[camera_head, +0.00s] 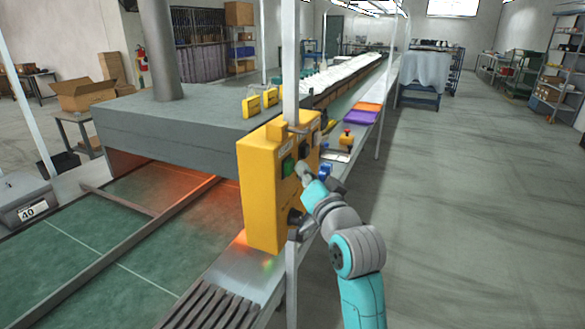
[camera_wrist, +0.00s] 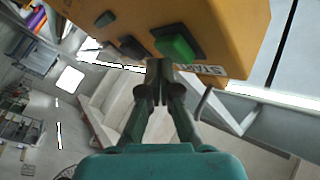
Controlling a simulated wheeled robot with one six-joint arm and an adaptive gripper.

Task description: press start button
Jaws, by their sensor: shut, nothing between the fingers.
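The start button is a green square button (camera_wrist: 180,44) on a yellow control box (camera_wrist: 225,25); a label reading "START" sits beside it in the wrist view. In the head view the green button (camera_head: 288,165) is on the right face of the yellow box (camera_head: 262,195). My gripper (camera_wrist: 158,68) is shut and empty, its fingertips just below and left of the green button in the wrist view. In the head view my gripper (camera_head: 303,172) is close to the box face, just right of the button. I cannot tell whether the fingertips touch the box.
Other dark buttons (camera_wrist: 131,46) sit on the same face. A metal post (camera_head: 290,70) rises behind the box. The floor on the right is clear.

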